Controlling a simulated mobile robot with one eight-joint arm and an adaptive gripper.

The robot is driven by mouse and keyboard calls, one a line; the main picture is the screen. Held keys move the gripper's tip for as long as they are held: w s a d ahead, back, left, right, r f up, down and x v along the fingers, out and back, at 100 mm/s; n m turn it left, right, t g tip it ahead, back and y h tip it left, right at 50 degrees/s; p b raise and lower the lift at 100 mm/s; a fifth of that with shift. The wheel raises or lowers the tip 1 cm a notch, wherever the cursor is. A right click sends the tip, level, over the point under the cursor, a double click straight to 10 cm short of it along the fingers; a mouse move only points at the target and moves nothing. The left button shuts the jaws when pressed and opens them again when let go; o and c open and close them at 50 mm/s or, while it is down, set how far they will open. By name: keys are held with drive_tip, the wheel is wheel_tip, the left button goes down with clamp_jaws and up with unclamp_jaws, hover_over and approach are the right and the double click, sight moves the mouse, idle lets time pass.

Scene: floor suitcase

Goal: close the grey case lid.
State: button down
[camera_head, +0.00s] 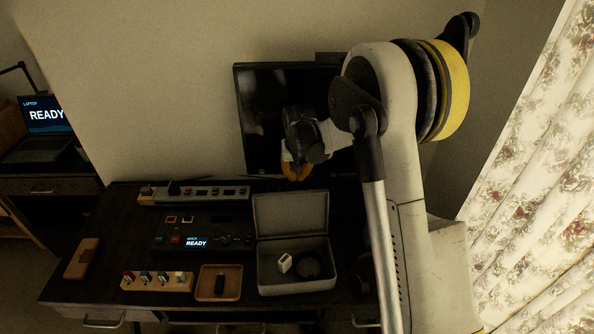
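The grey case (264,284) is on the dark desk, right of the desk's middle. Its lid (290,213) stands open at the back, raised roughly upright. Inside the case are a small white block (284,263) and a dark coiled item (308,266). My gripper (297,174), with orange-yellow fingers, hangs above and behind the lid's top edge, in front of the black monitor. It appears apart from the lid. The fingers are small and dark here, so their opening cannot be made out.
A wooden tray (207,294) with a dark item stands left of the case, near a wooden block with several coloured pieces (156,282). The black monitor (262,101) stands at the back.

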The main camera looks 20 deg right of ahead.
drive_tip(key=s, duration=0.2)
drive_tip(key=s+a, duration=0.1)
drive_tip(key=s, duration=0.1)
drive_tip(key=shift+r+b, duration=0.2)
drive_tip(key=shift+b, duration=0.15)
drive_tip(key=shift+s+a+r+t, duration=0.1)
drive_tip(key=shift+s+r+t, duration=0.25)
drive_tip(key=shift+s+t, duration=0.1)
